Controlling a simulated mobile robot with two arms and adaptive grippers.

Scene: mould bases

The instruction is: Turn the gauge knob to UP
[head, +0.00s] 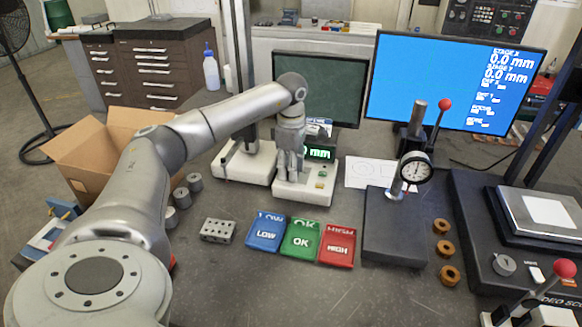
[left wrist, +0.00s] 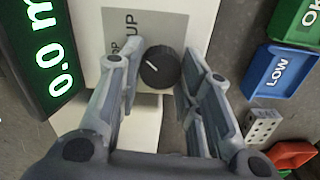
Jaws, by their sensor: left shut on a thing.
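The black gauge knob (left wrist: 160,67) sits in the left wrist view beside a grey label plate (left wrist: 150,30) with the word UP and a second, partly covered word. My left gripper (head: 290,172) reaches down to the gauge base (head: 305,188) from above. Its fingers lie on either side of the knob and are shut on it. In the head view the gripper hides the knob. The gauge's green display (head: 320,153) reads mm there and 0.0 in the left wrist view (left wrist: 55,65). My right gripper is not in view.
Blue LOW (head: 266,233), green OK (head: 302,239) and red HIGH (head: 338,245) bins stand in front of the gauge. A perforated metal block (head: 217,231) lies left of them. A dial indicator stand (head: 398,235) is to the right. The front of the bench is clear.

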